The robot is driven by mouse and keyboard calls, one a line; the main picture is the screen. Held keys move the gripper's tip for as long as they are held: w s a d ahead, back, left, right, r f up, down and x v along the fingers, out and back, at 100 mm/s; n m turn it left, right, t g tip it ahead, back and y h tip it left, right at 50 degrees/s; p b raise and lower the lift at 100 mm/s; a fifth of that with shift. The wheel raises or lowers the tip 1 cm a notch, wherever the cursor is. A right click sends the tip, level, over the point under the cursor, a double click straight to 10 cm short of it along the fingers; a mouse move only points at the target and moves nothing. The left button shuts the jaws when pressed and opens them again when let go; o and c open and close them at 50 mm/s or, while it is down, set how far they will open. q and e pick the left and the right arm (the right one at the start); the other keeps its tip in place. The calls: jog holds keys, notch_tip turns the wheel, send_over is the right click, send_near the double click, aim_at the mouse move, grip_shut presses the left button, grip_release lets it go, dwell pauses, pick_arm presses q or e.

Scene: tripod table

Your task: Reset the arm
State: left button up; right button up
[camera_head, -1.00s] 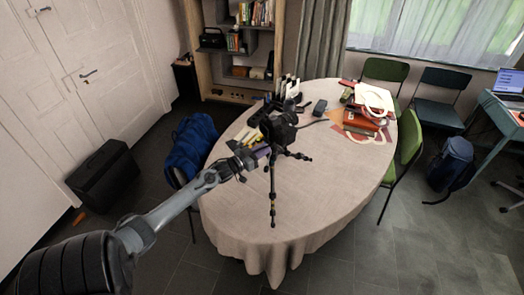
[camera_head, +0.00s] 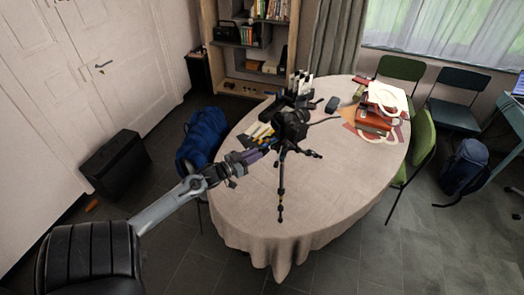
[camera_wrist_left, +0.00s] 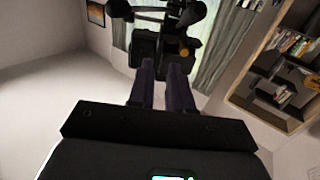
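A black camera (camera_head: 291,124) sits on a small black tripod (camera_head: 281,180), which stands upright on the round table (camera_head: 240,210) with its legs spread. My left gripper (camera_head: 272,146) reaches in from the left, close to the tripod's top. In the left wrist view the purple fingers (camera_wrist_left: 162,72) are apart, with a gap between them. The dark camera and tripod head (camera_wrist_left: 160,42) show just beyond the fingertips there; I cannot tell whether they touch. My right gripper is not in view.
Red books and a white bag (camera_head: 384,98) lie at the table's far right. Dark items with white parts (camera_head: 298,86) stand behind the camera. A blue bag (camera_head: 200,140) is left of the table. Green chairs (camera_head: 422,140) stand at the right. The table's front is clear.

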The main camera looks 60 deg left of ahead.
pick_arm(q)
jog(key=shift+s+d, duration=0.15)
jog(key=shift+s, duration=0.55)
